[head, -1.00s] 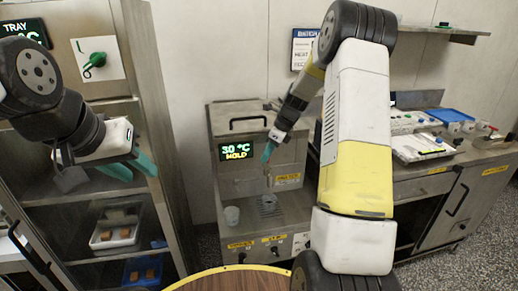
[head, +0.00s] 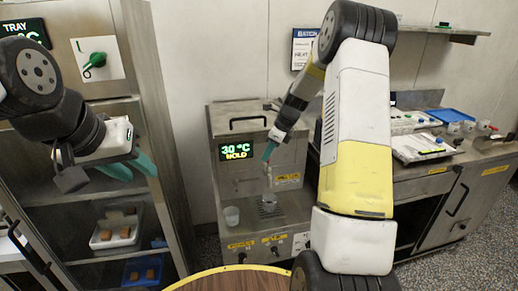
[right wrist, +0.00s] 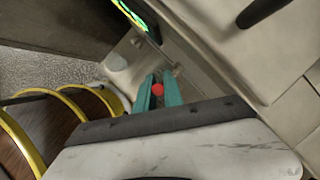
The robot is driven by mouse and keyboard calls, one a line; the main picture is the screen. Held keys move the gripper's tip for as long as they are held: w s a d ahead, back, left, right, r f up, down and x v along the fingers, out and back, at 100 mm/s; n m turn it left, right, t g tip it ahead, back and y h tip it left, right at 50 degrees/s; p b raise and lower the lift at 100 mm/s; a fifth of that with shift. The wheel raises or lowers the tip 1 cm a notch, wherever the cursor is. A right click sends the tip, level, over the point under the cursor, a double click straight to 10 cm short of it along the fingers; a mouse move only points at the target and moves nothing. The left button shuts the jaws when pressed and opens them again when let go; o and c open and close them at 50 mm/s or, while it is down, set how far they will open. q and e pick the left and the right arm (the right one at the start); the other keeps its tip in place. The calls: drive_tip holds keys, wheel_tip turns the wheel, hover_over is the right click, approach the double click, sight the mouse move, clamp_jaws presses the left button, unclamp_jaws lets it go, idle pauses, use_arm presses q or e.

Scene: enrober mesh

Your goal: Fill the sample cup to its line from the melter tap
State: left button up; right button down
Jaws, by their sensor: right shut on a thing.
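The melter (head: 230,185) is the steel cabinet in the middle of the head view, with a small tap (head: 268,171) on its front. A pale translucent cup (head: 232,215) stands on the melter's lower shelf, left of the tap. Its line and contents are too small to make out. My right gripper (head: 267,152) is at the tap. In the right wrist view its teal fingers (right wrist: 158,90) are shut on a red knob (right wrist: 157,89), apparently the tap handle. My left gripper (head: 132,166) is open and empty in front of the rack at left.
A drip grate (head: 268,208) lies under the tap. The melter's display (head: 238,150) reads 30 °C. The rack at left holds a white tray (head: 116,230) and a blue tray (head: 143,272) with brown pieces. A steel bench with trays (head: 422,147) stands at right. A round yellow-rimmed table edge (head: 215,270) is in front.

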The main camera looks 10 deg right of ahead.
idle(0.6)
drive_tip(key=d+y, duration=0.2)
drive_tip(key=y, duration=0.1)
drive_tip(key=d+y, duration=0.1)
drive_tip(key=shift+d+f+m+y, duration=0.2)
drive_tip(key=shift+f+m+y, duration=0.1)
drive_tip(key=shift+f, duration=0.05)
drive_tip(key=c, duration=1.5)
unclamp_jaws()
drive_tip(key=shift+o, duration=0.2)
drive_tip(key=v, duration=0.7)
drive_tip(key=shift+d+r, duration=0.25)
drive_tip(key=shift+d, duration=0.1)
